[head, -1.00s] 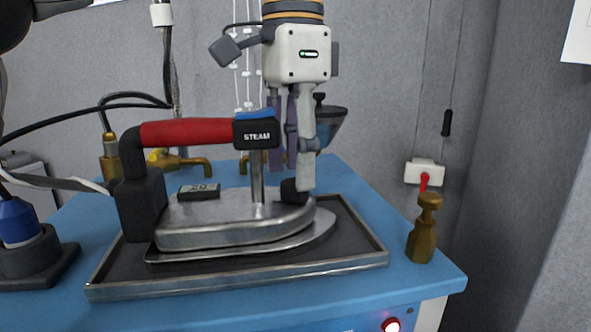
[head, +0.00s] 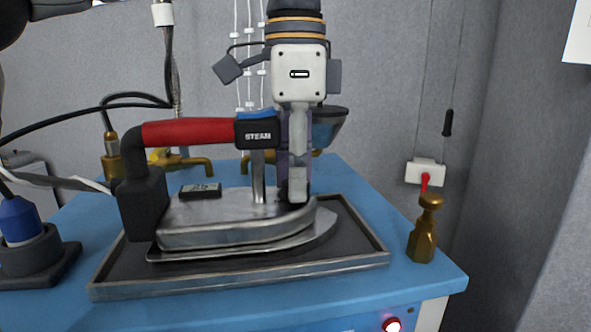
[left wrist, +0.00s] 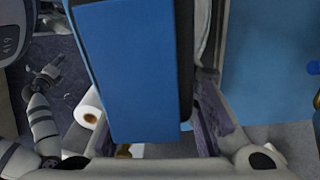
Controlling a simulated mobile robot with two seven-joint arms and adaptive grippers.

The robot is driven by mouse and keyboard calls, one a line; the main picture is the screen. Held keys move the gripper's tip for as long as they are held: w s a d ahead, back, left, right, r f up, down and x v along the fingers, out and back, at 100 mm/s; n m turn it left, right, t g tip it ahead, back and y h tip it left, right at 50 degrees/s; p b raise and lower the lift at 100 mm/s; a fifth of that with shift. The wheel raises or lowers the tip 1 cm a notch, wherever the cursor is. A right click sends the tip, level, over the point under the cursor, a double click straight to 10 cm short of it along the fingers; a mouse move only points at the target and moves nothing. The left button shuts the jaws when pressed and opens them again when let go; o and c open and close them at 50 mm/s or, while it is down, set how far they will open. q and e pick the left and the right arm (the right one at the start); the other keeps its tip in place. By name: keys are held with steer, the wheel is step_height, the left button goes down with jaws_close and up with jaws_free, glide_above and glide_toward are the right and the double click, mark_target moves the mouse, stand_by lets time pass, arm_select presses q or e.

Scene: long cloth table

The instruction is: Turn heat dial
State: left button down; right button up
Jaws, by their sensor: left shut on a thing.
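The steam iron (head: 225,222) has a red handle and a grey metal body. It rests on a dark plate in a metal tray (head: 240,286). The heat dial (head: 283,194) is a small black knob on top of the iron's front end, mostly hidden behind my fingers. My left gripper (head: 297,192) points straight down over it and is shut on the dial. In the left wrist view, the blue top (left wrist: 130,70) of the handle's front fills the middle and hides the fingertips and dial. My right gripper (left wrist: 47,77) seems to show small at the left there; its jaws are unclear.
The handle's STEAM block (head: 257,133) stands close at the left of my left gripper. A blue funnel-like cup (head: 328,125) is behind it. A brass bottle-shaped piece (head: 423,235) stands at the table's right. A blue spray-like item (head: 20,222) in a dark holder is at the left.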

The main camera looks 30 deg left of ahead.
arm_select(q)
steer(key=shift+m, duration=0.9)
steer(key=c, duration=1.2)
jaws_free()
step_height(320, 180, up, 12)
steer(key=shift+w, duration=0.1)
